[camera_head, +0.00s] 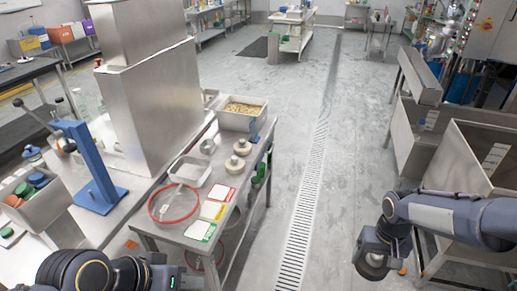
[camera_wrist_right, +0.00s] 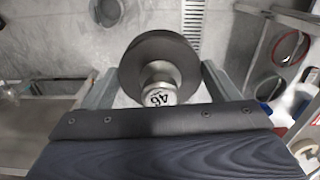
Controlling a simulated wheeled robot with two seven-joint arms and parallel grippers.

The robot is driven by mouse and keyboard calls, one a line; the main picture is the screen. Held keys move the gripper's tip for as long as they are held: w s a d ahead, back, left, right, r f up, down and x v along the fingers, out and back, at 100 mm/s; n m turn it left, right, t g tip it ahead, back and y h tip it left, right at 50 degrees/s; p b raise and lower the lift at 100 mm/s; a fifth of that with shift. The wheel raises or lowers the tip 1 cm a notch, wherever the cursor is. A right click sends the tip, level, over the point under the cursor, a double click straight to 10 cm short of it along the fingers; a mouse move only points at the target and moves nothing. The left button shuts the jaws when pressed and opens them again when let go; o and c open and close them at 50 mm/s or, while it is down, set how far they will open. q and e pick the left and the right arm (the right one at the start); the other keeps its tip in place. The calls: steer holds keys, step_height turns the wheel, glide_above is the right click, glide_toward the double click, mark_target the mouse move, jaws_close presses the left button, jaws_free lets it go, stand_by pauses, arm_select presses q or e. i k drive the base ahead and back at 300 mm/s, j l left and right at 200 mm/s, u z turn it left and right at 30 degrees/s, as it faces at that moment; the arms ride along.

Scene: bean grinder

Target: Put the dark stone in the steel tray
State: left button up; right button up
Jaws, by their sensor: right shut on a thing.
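The dark stone is a round dark disc (camera_wrist_right: 150,52) with a pale metal hub marked with a number. My right gripper (camera_wrist_right: 158,84) is shut on it, with a finger on each side of the hub. In the head view the stone (camera_head: 371,268) hangs under my right gripper (camera_head: 374,250), over the floor at the lower right. A shallow steel-coloured tray (camera_head: 189,170) lies on the small steel table, well left of the right gripper. My left arm is at the bottom left; its wrist (camera_head: 160,277) shows, but its fingertips cannot be made out.
The small table (camera_head: 172,240) also holds a red ring (camera_head: 173,219), coloured cards (camera_head: 212,210), pale round pieces (camera_head: 235,164) and a bin of beans (camera_head: 242,113). A blue press (camera_head: 97,185) stands left. Open floor with a drain grate (camera_head: 305,205) lies between table and right arm. Steel bins (camera_head: 470,160) stand right.

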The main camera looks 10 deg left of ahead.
mark_target(192, 173)
steer(key=i+l, duration=0.1)
steer(key=i, duration=1.55)
steer(key=i+u, duration=0.15)
steer(key=u, duration=3.3)
